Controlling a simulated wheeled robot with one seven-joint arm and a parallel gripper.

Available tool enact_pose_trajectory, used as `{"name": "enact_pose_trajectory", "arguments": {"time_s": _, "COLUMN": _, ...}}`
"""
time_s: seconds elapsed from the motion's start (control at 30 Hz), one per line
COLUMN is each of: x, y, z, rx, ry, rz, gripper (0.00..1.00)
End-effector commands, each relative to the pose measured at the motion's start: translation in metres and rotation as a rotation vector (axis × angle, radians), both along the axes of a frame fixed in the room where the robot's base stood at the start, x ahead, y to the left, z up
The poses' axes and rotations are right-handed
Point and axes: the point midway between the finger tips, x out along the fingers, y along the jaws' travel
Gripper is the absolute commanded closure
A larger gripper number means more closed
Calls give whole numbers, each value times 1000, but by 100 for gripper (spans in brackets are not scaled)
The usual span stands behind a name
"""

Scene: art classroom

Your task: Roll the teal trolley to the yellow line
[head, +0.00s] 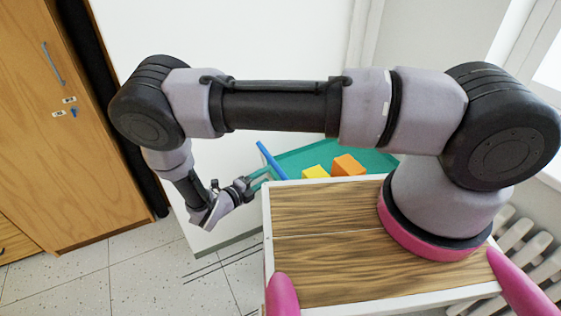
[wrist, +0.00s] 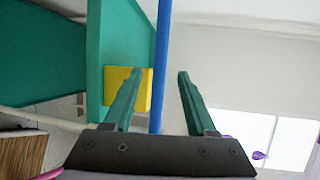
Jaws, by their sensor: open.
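The teal trolley (head: 297,159) stands beyond the front wooden top in the head view, its lower part hidden. Its blue handle bar (head: 271,160) slants along its left side. My gripper (head: 263,178) is open beside the bar, left of the trolley. In the wrist view, the blue bar (wrist: 161,50) runs between the two teal fingers of my gripper (wrist: 159,74) as seen from there; contact cannot be told. The trolley's teal panel (wrist: 108,40) is at the left. No yellow line shows in either view.
A yellow block (head: 315,172) and an orange block (head: 348,165) are in the trolley. A wooden cabinet (head: 90,130) stands at the left, a white radiator (head: 525,243) at the right. Pale speckled floor (head: 140,275) with thin dark lines is open at the lower left.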

Motion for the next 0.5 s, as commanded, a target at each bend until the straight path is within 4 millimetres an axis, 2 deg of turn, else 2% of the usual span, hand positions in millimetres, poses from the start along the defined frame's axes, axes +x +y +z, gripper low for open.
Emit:
{"name": "enact_pose_trajectory", "arguments": {"time_s": 0.17, "x": 15, "y": -16, "z": -4, "rx": -4, "ry": 0, "rz": -2, "gripper": 43}}
{"name": "enact_pose_trajectory", "arguments": {"time_s": 0.5, "x": 59, "y": -59, "z": -15, "rx": -1, "ry": 0, "rz": -3, "gripper": 43}}
